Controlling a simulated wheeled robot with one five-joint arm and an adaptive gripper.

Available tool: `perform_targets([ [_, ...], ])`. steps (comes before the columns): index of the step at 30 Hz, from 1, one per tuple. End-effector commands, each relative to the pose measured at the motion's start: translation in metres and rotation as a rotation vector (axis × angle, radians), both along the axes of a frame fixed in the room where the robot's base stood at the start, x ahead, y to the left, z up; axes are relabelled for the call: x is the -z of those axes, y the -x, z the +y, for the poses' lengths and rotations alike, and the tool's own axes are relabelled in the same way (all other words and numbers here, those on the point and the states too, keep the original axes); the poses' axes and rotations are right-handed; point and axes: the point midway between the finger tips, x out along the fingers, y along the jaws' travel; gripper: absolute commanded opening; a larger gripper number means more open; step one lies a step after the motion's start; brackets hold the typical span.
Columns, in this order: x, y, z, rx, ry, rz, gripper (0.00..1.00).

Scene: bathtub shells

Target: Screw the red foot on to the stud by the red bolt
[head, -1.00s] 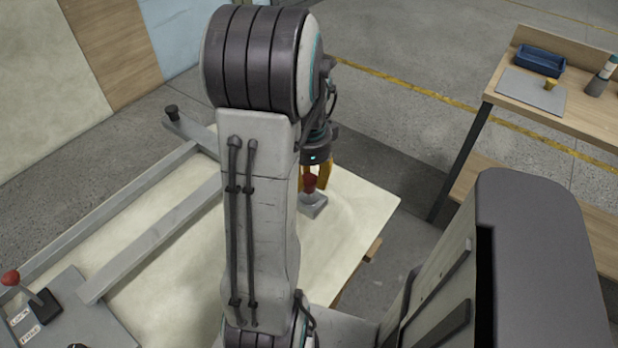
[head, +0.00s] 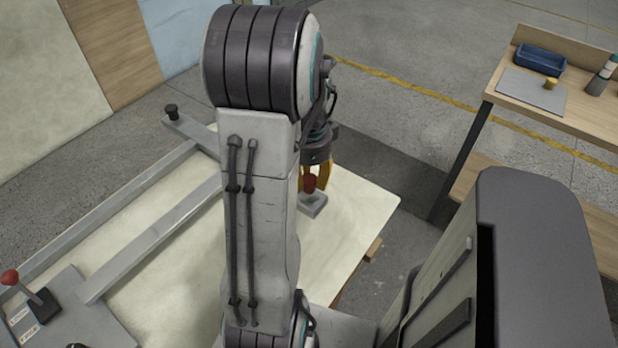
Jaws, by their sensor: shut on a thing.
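My gripper (head: 317,178) has yellow fingers and points down, partly hidden behind my own arm. It is shut on a small dark red piece, which looks like the red foot (head: 309,184). The red foot is upright, right above a small grey block (head: 314,206) on the pale panel. I cannot tell whether the foot touches the block or is threaded on anything. The stud and the red bolt cannot be made out.
Grey frame bars (head: 150,240) cross the pale panel (head: 345,225). A black foot (head: 171,111) stands at the bar's far end. A red-knobbed lever (head: 12,278) is at left. A wooden workbench (head: 590,107) with a blue tray (head: 540,60) stands at right.

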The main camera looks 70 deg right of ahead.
Motion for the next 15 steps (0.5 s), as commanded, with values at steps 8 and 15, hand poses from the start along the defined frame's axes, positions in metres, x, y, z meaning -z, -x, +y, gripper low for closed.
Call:
perform_targets([
  [8,0.007,0.000,0.000,0.000,0.000,0.000,0.03],
  [15,0.013,0.000,0.000,0.000,0.000,0.000,0.03],
])
